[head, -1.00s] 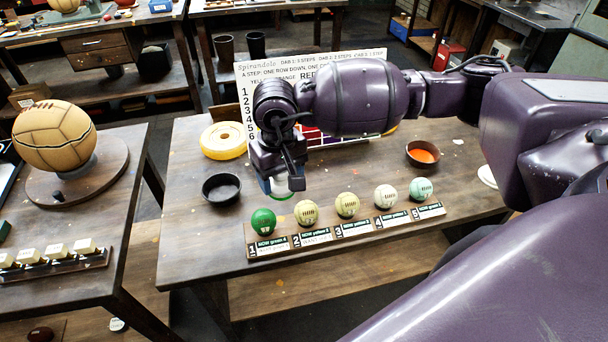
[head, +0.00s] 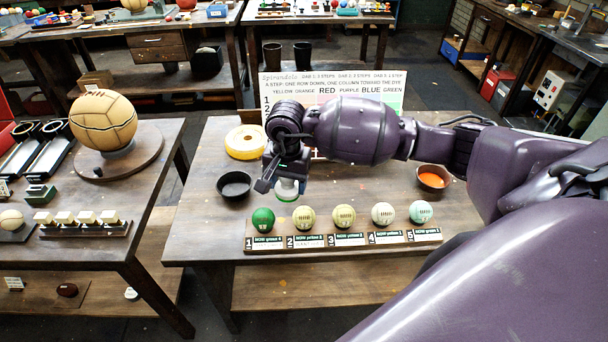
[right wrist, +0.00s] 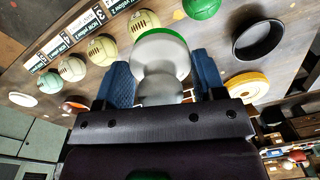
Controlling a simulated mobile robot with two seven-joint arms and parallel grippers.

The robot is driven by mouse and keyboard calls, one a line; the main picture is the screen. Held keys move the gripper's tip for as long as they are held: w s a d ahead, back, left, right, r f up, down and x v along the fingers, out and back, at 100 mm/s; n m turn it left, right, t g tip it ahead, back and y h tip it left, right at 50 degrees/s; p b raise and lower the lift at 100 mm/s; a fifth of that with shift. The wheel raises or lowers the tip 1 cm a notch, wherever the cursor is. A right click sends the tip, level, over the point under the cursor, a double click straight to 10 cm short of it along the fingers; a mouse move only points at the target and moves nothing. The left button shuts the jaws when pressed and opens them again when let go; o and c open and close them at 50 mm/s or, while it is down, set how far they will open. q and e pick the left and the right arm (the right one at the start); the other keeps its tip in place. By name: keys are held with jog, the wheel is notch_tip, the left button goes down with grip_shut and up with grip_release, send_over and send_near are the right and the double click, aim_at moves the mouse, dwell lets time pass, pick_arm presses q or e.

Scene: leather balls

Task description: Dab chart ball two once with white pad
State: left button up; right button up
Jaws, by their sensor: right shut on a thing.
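Chart ball two (head: 304,219) is pale yellow and sits second from the left in the rack (head: 350,238), with a label in front. It also shows in the right wrist view (right wrist: 145,27), just beyond the pad. My right gripper (head: 287,177) is shut on the white pad (head: 286,190), a pale knob-shaped dabber with a green edge. In the right wrist view the pad (right wrist: 161,62) stands between the two blue fingers. The pad is behind and above the gap between balls one and two, apart from both. The chart board (head: 345,85) is partly hidden by my right arm. My left gripper is out of view.
Green ball one (head: 263,220) is left of ball two, and three more pale balls are to its right.

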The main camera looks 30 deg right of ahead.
jog(key=d+f+m, duration=0.2)
jog(key=d+m, duration=0.2)
jog(key=b, duration=0.2)
send_over(304, 210)
notch_tip(304, 210, down, 5)
jog(key=shift+f, duration=0.75)
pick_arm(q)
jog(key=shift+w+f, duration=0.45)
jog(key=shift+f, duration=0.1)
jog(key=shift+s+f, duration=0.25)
pick_arm(e)
jog(key=shift+f, duration=0.1)
pick_arm(q)
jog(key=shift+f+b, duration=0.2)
jog(key=shift+b, duration=0.15)
pick_arm(e)
jog(key=shift+f, duration=0.2)
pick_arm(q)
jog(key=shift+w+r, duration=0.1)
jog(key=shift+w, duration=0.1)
